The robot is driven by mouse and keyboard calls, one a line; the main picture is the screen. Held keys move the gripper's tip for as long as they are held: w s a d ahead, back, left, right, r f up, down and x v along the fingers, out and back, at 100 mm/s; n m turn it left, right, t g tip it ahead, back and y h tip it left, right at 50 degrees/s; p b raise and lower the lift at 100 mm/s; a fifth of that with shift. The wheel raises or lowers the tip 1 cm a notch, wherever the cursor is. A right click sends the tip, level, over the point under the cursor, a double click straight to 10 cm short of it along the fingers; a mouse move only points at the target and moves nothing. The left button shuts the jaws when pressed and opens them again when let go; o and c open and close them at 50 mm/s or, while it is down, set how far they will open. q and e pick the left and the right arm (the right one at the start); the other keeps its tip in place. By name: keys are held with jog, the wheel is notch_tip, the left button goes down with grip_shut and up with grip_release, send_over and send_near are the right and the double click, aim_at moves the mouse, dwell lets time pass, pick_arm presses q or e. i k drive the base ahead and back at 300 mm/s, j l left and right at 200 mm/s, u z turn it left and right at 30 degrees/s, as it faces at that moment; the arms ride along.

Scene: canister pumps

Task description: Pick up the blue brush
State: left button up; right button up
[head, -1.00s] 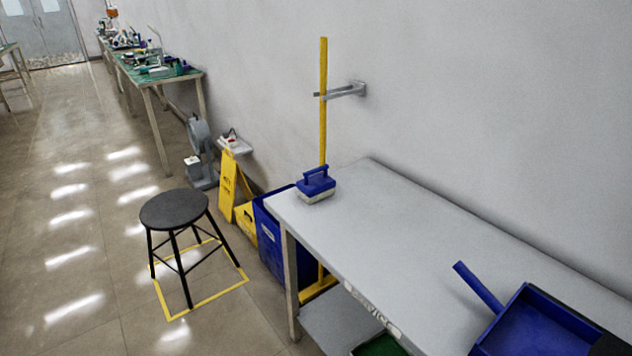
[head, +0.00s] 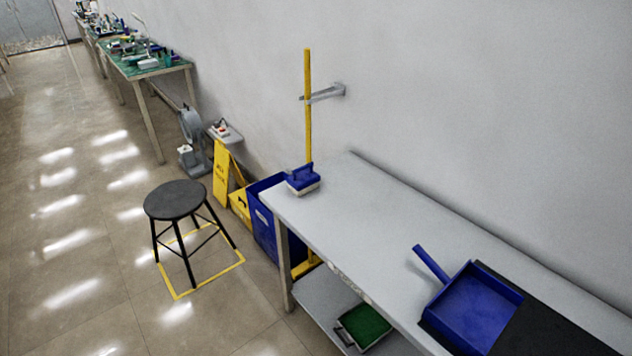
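The blue brush (head: 303,180) is a block-shaped scrubbing brush with a handle on top and pale bristles below. It stands on the far left corner of the grey table (head: 375,220) in the head view. Neither of my grippers shows in this view, so I cannot see how they stand.
A blue dustpan (head: 470,310) lies on a black mat (head: 555,335) at the table's near right. A yellow pole (head: 308,110) stands in a wall bracket behind the brush. A black stool (head: 175,200), a blue bin (head: 265,225) and a yellow floor sign (head: 221,175) stand left. The table's middle is clear.

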aim_at(303, 179)
jog(key=i+j+z, duration=0.15)
jog(key=z, duration=0.35)
jog(key=j+z, duration=0.3)
jog(key=z, duration=0.2)
jog(key=i+j+z, duration=0.2)
jog(key=j, duration=0.25)
jog(key=j+z, duration=0.25)
jog(key=j, duration=0.2)
jog(key=j+z, duration=0.2)
jog(key=j, duration=1.65)
jog(key=k+j+z, duration=0.1)
jog(key=j, duration=0.85)
